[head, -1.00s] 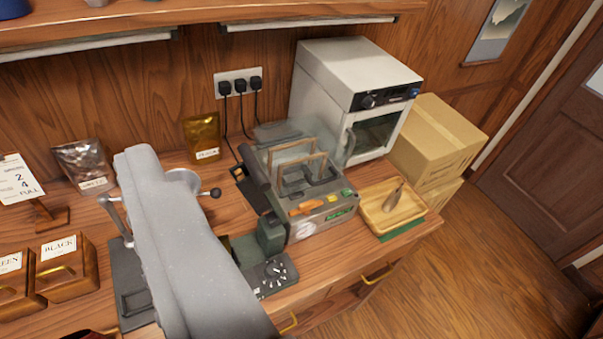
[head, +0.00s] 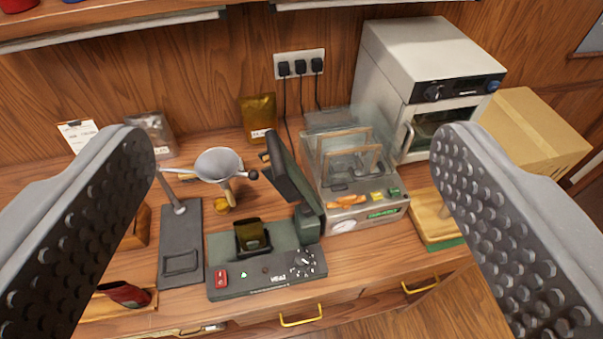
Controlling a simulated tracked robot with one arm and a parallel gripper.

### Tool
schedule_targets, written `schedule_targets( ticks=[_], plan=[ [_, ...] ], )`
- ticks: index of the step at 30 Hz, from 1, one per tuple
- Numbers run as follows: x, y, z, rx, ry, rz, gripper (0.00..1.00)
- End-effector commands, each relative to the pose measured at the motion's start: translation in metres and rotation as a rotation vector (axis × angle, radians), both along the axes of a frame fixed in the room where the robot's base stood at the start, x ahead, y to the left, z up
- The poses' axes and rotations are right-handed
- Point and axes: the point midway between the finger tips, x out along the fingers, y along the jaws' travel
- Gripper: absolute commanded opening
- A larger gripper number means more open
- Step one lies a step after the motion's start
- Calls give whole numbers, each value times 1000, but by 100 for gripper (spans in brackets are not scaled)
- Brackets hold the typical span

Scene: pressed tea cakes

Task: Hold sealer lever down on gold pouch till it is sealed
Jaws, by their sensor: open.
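The heat sealer (head: 268,270) is a dark green unit on the wooden counter, with a red switch, a lit green light and a dial on its front. Its lever (head: 287,170) stands raised, tilted up and back, with a small dark knob at its upper left. A gold pouch (head: 251,236) stands in the sealer's dark holder below the raised lever. My gripper (head: 300,200) is open and empty. Its two grey studded fingers frame the sealer left and right, nearer to the camera. They do not appear to touch anything.
A funnel on a stand (head: 218,165) is left of the sealer. A clear-lidded machine (head: 362,215) stands right of it, then a wooden tray (head: 430,222). Another gold pouch (head: 259,117), a white oven (head: 425,85) and a cardboard box (head: 530,135) are behind. A shelf (head: 180,22) hangs above.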

Motion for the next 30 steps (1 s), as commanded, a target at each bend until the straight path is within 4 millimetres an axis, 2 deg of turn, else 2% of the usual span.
schedule_targets(
  ticks=[14, 15, 18, 19, 23, 30],
  plan=[
    [0, 0, 0, 0, 0, 0, 79],
    [0, 0, 0, 0, 0, 0, 73],
    [3, -2, -2, -4, -3, -6, 45],
    [6, -3, -4, -7, -6, -11, 40],
    [29, -15, -22, -38, -34, -48, 40],
    [83, -38, -83, -141, -121, -77, 40]
  ],
)
